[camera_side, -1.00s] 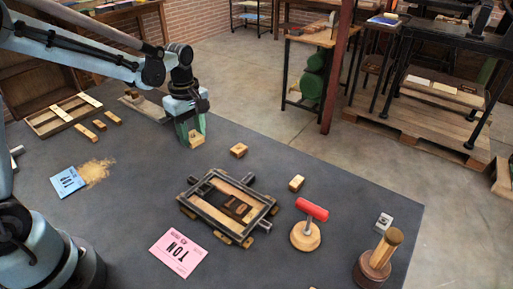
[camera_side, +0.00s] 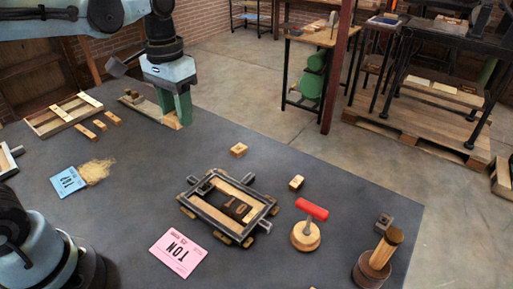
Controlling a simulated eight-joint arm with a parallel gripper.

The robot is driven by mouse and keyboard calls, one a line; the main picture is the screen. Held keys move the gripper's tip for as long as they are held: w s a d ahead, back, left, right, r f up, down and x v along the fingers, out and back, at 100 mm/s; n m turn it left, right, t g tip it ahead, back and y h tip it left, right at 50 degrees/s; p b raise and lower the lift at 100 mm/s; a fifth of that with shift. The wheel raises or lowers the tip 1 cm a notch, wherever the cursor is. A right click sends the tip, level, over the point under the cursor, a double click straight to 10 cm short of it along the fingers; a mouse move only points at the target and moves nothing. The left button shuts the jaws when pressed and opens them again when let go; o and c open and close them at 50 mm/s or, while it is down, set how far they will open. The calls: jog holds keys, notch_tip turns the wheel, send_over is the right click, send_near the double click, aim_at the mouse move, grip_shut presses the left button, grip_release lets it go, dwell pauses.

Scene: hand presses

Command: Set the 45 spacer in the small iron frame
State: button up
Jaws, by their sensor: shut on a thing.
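My gripper (camera_side: 177,118), with green fingers, is at the back of the table, over the right end of a long wooden board (camera_side: 150,107). It is shut on a small pale wooden block (camera_side: 173,122), which shows only in part between and below the fingers and blends with the board's end. I cannot read a number on it. The small iron frame (camera_side: 258,223) lies at mid-table, well to the front and right of my gripper.
Two loose wooden blocks (camera_side: 238,150) (camera_side: 296,182) lie behind and right of the frame. A wooden tray (camera_side: 62,112) is at back left.

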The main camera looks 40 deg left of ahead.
jog(key=s+d+f+n, duration=0.3)
jog(key=s+d+n, duration=0.1)
jog(key=d+n, duration=0.45)
jog(key=s+d+f+n, duration=0.4)
jog(key=s+d+n, duration=0.1)
jog(key=d+n, duration=0.35)
send_over(218, 200)
jog(key=shift+n, duration=0.4)
notch_tip(218, 200, down, 7)
jog(key=shift+r, duration=0.1)
jog(key=shift+f, duration=2)
